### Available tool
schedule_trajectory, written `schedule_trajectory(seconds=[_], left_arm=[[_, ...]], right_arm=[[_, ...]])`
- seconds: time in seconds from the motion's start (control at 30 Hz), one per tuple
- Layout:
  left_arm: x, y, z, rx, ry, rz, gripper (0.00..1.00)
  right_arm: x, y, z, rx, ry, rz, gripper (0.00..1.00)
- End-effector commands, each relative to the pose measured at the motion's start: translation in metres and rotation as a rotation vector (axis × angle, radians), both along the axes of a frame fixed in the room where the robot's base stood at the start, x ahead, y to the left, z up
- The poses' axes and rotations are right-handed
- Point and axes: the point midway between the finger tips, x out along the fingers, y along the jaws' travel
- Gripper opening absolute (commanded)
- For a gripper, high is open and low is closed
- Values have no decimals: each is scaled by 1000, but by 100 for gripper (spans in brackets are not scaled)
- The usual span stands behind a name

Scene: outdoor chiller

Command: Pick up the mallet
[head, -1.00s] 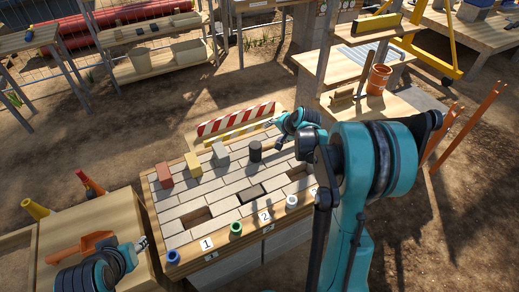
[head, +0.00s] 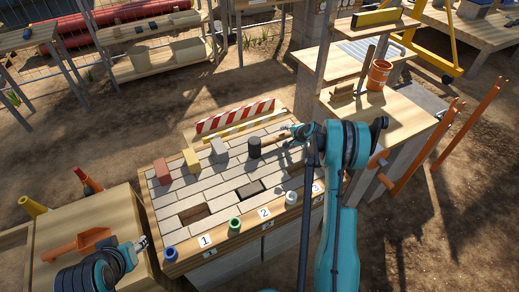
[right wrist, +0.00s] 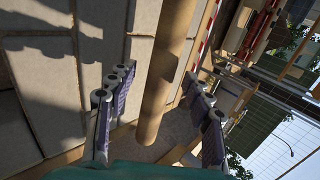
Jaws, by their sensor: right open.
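The mallet has a dark cylindrical head (head: 254,148) standing on the paved table, with a wooden handle (head: 272,140) pointing right towards my right gripper. My right gripper (head: 288,137) is at the handle's free end. In the right wrist view, the handle (right wrist: 166,75) runs between the two spread fingers of the right gripper (right wrist: 157,82), with gaps visible on both sides. The mallet head is out of that view. My left gripper (head: 143,243) hovers at the lower left, beside an orange scoop; its finger opening is too small to judge.
Red (head: 162,172), yellow (head: 191,161) and grey (head: 219,150) blocks stand left of the mallet. A red-striped barrier (head: 235,116) lies behind it. Colored cups line the front edge. An orange scoop (head: 78,244) lies on the left table.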

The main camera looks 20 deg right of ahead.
Motion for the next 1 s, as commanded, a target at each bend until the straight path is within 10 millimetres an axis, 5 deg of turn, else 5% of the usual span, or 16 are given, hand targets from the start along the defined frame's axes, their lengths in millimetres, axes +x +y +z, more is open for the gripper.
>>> schedule_trajectory(seconds=[0.1,0.33,0.53,1.0], left_arm=[[0,0,-10,0,0,0,40],[0,0,-8,0,0,0,40],[0,0,-8,0,0,0,40],[0,0,-4,0,0,0,40]], right_arm=[[12,2,-14,-1,0,1,51],[14,2,-13,-1,0,1,51],[14,2,-13,-1,0,1,0],[14,2,-6,1,-1,0,0]])
